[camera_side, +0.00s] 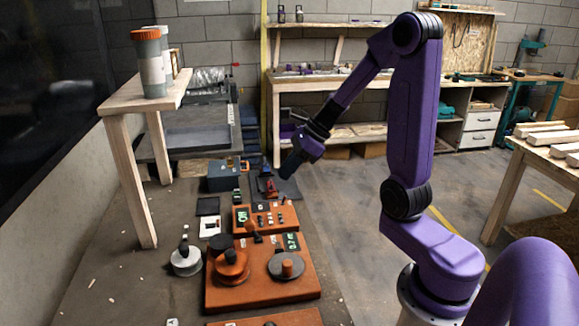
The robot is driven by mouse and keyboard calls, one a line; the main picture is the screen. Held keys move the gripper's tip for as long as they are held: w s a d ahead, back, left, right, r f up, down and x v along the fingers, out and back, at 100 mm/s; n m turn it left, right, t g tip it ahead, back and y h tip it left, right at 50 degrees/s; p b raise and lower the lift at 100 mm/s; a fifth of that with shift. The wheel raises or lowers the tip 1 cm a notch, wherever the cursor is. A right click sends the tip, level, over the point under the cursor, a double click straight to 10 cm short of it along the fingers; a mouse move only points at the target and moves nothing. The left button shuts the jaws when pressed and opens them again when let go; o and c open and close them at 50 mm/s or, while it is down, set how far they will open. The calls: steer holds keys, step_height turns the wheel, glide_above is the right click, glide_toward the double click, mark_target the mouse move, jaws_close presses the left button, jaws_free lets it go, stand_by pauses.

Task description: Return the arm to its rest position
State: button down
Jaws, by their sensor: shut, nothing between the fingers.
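My purple arm stands at the right of the camera_side view. My gripper (291,163) hangs at its end, tilted down and to the left. It is small and dark here, with its fingers together and nothing seen between them. It is raised above the back right part of the work table (120,270), near a dark flat tray (287,190). It appears apart from the things below it.
Orange-brown boards (265,217) with knobs and discs lie on the table. Open floor (345,210) lies between table and arm.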

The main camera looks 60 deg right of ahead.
steer(key=shift+s+d+r, duration=0.15)
steer(key=shift+r, duration=0.25)
steer(key=s+a+n+g, duration=0.5)
steer(key=s+a+n, duration=0.55)
steer(key=n, duration=0.55)
steer(key=s+a+n+h, duration=0.2)
steer(key=s+n, duration=0.5)
steer(key=n, duration=0.4)
steer(key=s+a+n+h, duration=0.2)
steer(key=s+n, duration=0.5)
steer(key=n, duration=0.5)
steer(key=shift+a+f+n+h, duration=0.15)
steer(key=shift+f+n+h, duration=0.15)
